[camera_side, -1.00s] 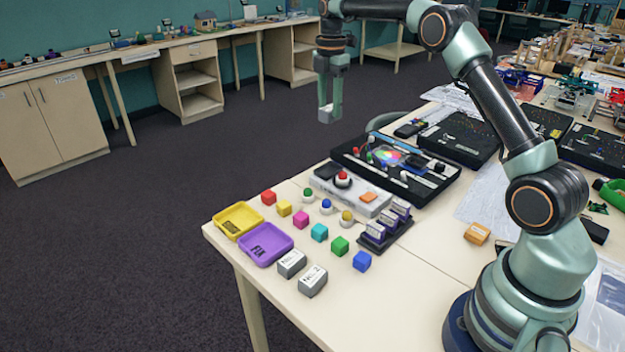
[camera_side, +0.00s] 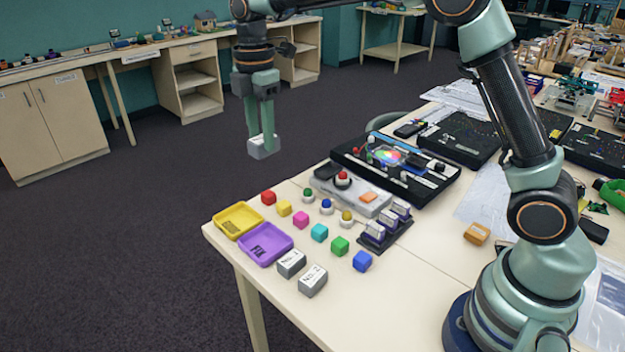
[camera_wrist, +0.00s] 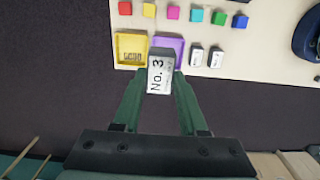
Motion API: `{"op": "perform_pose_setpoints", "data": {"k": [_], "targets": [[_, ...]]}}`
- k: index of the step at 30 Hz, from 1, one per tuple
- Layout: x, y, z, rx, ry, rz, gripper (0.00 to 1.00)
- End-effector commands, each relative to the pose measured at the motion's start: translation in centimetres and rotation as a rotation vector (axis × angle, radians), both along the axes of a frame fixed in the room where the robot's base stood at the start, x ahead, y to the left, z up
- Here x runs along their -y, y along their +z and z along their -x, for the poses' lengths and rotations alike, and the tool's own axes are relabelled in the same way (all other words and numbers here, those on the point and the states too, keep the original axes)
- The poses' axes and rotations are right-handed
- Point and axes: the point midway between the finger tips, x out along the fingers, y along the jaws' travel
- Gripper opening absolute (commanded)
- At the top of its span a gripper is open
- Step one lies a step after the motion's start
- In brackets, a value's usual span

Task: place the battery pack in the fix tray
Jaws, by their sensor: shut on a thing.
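My gripper (camera_side: 262,137) is shut on a grey-white battery pack (camera_side: 263,150), held high in the air beyond the table's left end. In the wrist view the pack (camera_wrist: 160,73) shows the label "No. 3" between the two green fingers. The purple tray (camera_side: 272,239) lies at the table's left corner, well below and apart from the pack; its dark label seems to read "FIX". In the wrist view the held pack hides part of the purple tray (camera_wrist: 171,41). Both trays look empty in the side view.
A yellow tray (camera_side: 238,212) touches or nearly touches the purple one. Packs No. 1 (camera_side: 291,264) and No. 2 (camera_side: 313,281) stand to its right. Several coloured cubes and knobs lie behind, with a black rack (camera_side: 385,237) and a grey button box (camera_side: 352,192) further right.

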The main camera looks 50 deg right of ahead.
Motion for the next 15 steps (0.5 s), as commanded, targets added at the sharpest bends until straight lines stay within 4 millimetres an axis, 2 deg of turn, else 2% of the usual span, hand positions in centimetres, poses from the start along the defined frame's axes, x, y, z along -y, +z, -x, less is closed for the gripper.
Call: {"op": "perform_pose_setpoints", "data": {"k": [1, 3, 8, 11, 15], "targets": [[-1.4, -0.1, 0.8, 0.001, 0.005, 0.0, 0.0], [-2.6, -0.3, 1.6, 0.001, 0.003, 0.0, 0.0], [-3.9, -1.1, 2.5, 0.0, 0.0, 0.0, 0.0], [-4.0, -2.7, 2.6, -0.003, -0.001, 0.001, 0.0], [-4.0, -6.0, 2.7, -0.005, -0.001, 0.002, 0.0]]}}
